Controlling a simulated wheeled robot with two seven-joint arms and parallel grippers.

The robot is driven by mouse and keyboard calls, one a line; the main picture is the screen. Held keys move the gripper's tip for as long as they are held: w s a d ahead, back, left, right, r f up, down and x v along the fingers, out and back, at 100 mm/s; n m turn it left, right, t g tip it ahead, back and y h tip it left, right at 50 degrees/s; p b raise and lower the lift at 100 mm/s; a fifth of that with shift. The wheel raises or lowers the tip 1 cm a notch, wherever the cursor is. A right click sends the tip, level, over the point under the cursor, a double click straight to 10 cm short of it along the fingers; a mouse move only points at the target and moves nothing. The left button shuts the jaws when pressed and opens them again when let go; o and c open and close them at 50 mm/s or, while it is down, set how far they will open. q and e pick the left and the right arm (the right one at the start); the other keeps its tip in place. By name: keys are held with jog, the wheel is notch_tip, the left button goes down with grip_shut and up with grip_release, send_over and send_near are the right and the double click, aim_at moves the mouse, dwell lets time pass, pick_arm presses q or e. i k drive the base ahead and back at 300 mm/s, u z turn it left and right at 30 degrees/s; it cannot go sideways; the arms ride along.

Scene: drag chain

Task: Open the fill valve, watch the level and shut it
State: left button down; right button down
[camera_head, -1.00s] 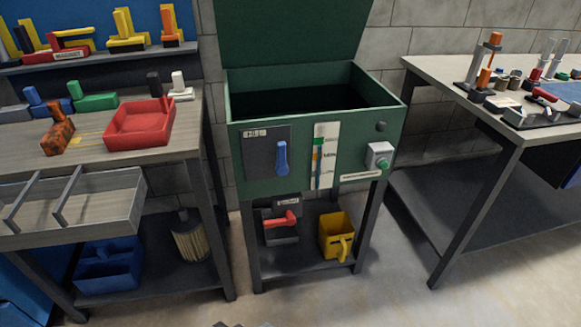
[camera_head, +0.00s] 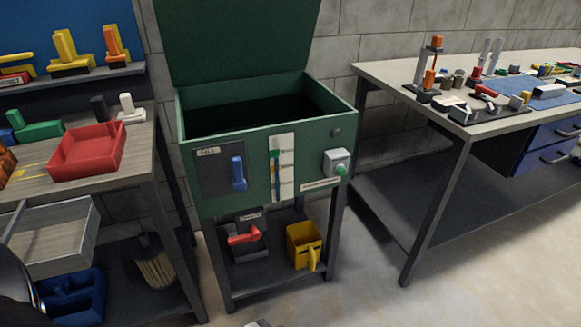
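The green tank (camera_head: 345,110) stands on a dark frame in the middle, with its lid raised. A dark panel marked FILL (camera_head: 208,152) on its front carries a blue lever handle (camera_head: 238,172), which hangs roughly straight down. To its right is a white level gauge strip (camera_head: 289,160) with a green mark and a narrow coloured column; the exact level is too small to read. A grey box with a green button (camera_head: 341,170) is at the right of the front. Neither of my grippers can be made out. A dark part of my arm shows at the lower left edge.
Under the tank are a red lever (camera_head: 243,236) and a yellow container (camera_head: 303,246). A bench with a red tray (camera_head: 88,150) and an open drawer (camera_head: 62,255) stands left. A workbench (camera_head: 385,72) with tools stands right. The floor ahead is clear.

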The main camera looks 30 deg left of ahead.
aim_at(238, 183)
jog(key=i, duration=0.75)
jog(key=u, duration=2.25)
